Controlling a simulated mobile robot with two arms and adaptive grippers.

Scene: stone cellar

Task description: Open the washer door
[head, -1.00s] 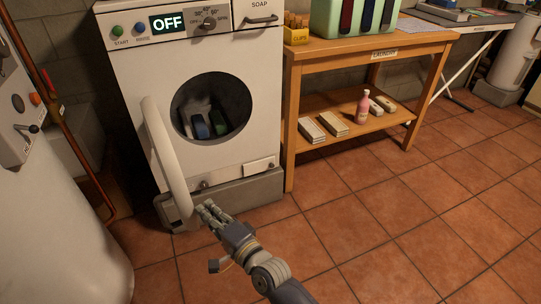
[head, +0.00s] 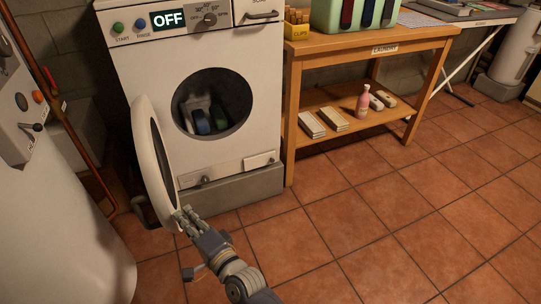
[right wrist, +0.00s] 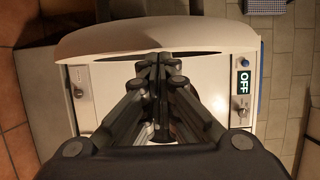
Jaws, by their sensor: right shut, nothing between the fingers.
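The white washer (head: 222,57) stands against the wall, its display reading OFF. Its round drum opening (head: 240,92) is uncovered, with dark and light laundry inside. The washer door (head: 146,160) stands swung out on the left, seen almost edge-on. My right gripper (head: 185,215) is shut and empty at the lower edge of the door; whether it touches the door I cannot tell. In the right wrist view the shut fingers (right wrist: 158,62) point at the pale curved door edge (right wrist: 150,37), with the washer front (right wrist: 215,85) behind. My left gripper is not in view.
A wooden table (head: 385,43) with a lower shelf stands right of the washer, holding a pink bottle (head: 363,103) and boxes. A white tank (head: 55,220) stands at the left. The tiled floor (head: 380,215) is clear at front right.

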